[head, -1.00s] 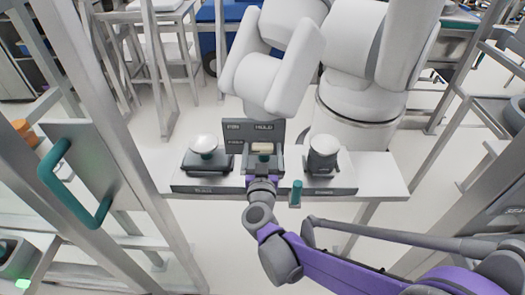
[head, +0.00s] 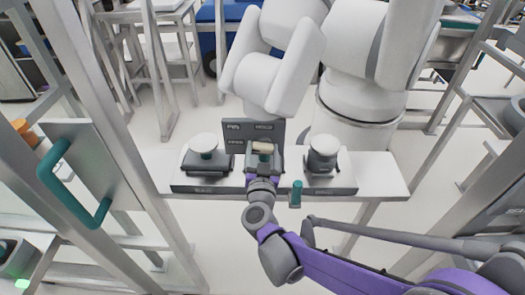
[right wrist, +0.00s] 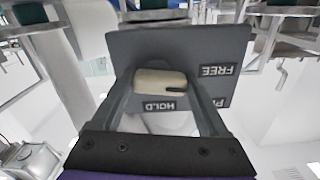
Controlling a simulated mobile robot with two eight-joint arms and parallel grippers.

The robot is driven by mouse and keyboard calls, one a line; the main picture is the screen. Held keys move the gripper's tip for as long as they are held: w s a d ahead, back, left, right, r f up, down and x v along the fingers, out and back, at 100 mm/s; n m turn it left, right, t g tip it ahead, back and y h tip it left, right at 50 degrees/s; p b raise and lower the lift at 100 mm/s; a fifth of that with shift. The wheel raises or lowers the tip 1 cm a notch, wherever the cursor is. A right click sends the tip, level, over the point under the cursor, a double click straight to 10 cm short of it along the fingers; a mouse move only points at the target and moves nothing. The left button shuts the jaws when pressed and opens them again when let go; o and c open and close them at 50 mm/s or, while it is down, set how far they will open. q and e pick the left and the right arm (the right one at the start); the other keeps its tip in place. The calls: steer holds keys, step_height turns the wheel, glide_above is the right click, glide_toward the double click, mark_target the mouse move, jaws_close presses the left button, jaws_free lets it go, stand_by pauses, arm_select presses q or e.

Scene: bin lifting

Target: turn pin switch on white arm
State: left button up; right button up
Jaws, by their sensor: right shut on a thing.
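The white arm (head: 275,65) stands behind a small bench, its lower end just over a grey panel (head: 236,130) with labels that include PIN and HOLD. The pin switch, a beige knob (head: 263,147), sits in front of this panel. It also shows in the right wrist view (right wrist: 160,82), near the labels HOLD and FREE. My right gripper (head: 262,160) reaches it from the front. In the right wrist view its two fingers (right wrist: 160,92) stand on either side of the knob and are shut on it. My left gripper is not in view.
A white-topped post (head: 205,145) stands to the left on a dark base, and another (head: 323,148) to the right. A green peg (head: 296,190) is at the bench's front edge. A metal frame with a green handle (head: 70,190) stands at the left.

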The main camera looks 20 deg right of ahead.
steer(key=m, duration=0.8)
steer(key=shift+r, duration=0.15)
steer(key=m, duration=0.4)
steer(key=shift+m, duration=0.3)
steer(key=shift+d+r+m, duration=0.1)
steer(key=shift+m, duration=1.8)
steer(key=o, duration=1.2)
steer(key=shift+o, duration=0.2)
steer(key=v, duration=1.1)
